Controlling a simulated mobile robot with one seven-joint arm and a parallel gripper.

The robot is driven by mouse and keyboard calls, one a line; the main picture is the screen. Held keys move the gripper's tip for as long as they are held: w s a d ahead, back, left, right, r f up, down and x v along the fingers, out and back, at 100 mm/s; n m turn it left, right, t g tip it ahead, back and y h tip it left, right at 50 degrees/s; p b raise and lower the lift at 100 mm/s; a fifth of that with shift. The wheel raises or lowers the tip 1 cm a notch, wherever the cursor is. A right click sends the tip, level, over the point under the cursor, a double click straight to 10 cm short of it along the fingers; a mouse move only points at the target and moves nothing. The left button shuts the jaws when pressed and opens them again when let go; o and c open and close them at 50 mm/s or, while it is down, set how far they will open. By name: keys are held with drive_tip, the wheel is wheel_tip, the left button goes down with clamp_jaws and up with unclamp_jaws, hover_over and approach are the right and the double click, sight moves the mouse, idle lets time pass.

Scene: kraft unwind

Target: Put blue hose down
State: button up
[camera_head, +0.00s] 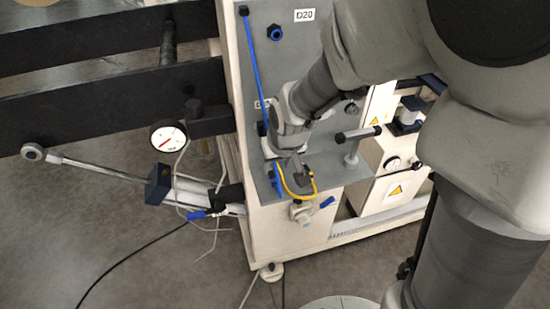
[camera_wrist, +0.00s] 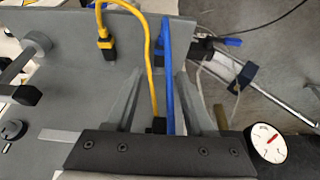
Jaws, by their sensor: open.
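The blue hose (camera_head: 254,65) runs from a dark fitting at the top left of the grey panel down behind my gripper (camera_head: 297,172). A blue length shows below it, near the shelf's left edge. In the wrist view the blue hose (camera_wrist: 167,75) passes between the two spread fingers of my gripper (camera_wrist: 158,85), nearer the right finger. The yellow hose (camera_wrist: 150,65) also runs between the fingers, left of the blue one. My gripper is open. The hose's lower end is hidden near the gripper's dark base.
The grey panel (camera_head: 290,65) has a blue-ringed port (camera_head: 276,32) near its top. A post with a dark-tipped bar (camera_head: 358,134) stands right of my gripper. A round gauge (camera_head: 168,136) is at the left. A blue-handled valve (camera_head: 305,210) sits below the shelf.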

drive_tip(key=s+d+r+m+t+h, duration=0.1)
drive_tip(key=s+d+r+m, duration=0.2)
drive_tip(key=s+d+r, duration=1)
drive_tip(key=s+p+v, duration=0.1)
drive_tip(key=v, duration=0.4)
drive_tip(key=shift+s, duration=0.15)
drive_tip(key=shift+d, duration=0.1)
wheel_tip(320, 180, up, 9)
drive_tip(key=p, duration=0.9)
drive_tip(key=shift+r+p, duration=0.2)
drive_tip(key=shift+p, duration=0.1)
